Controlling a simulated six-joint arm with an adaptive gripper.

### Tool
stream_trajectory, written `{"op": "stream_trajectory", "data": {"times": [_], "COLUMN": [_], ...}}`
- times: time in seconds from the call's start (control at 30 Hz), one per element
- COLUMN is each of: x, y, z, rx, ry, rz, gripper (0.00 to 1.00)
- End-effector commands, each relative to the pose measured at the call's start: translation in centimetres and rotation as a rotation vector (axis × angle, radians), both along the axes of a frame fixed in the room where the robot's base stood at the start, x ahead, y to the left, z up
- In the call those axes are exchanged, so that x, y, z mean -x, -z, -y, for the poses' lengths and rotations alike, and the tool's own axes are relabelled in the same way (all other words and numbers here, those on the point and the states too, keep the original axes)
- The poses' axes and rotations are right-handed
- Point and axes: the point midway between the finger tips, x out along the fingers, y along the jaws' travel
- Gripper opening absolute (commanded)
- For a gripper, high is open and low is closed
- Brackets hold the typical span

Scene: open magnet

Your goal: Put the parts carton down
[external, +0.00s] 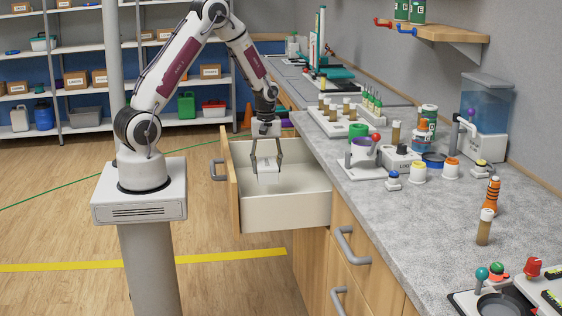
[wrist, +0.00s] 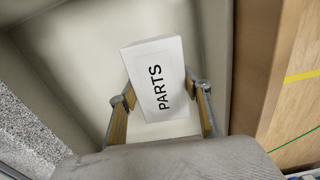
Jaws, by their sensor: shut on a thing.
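The parts carton (external: 268,172) is a small white box, seen over the open drawer (external: 285,212) in the external view. In the wrist view the carton (wrist: 160,80) shows its face with the label "PARTS". My gripper (external: 267,160) is shut on the carton, one finger on each side; its fingers (wrist: 163,108) also show in the wrist view. The carton is inside the drawer's outline. I cannot tell whether its underside touches the drawer floor.
The drawer floor around the carton looks empty.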

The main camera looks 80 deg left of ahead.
Motion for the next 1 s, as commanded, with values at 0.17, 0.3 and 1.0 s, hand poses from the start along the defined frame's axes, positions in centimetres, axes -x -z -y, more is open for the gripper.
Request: {"op": "stream_trajectory", "data": {"times": [0.17, 0.3, 1.0], "x": [0.1, 0.1, 0.0], "y": [1.6, 3.2, 5.2], "z": [0.0, 0.0, 0.0], "rx": [0.002, 0.002, 0.001], "ry": [0.000, 0.001, 0.001], "rz": [-0.003, -0.003, -0.001], "gripper": [0.23, 0.23, 0.23]}}
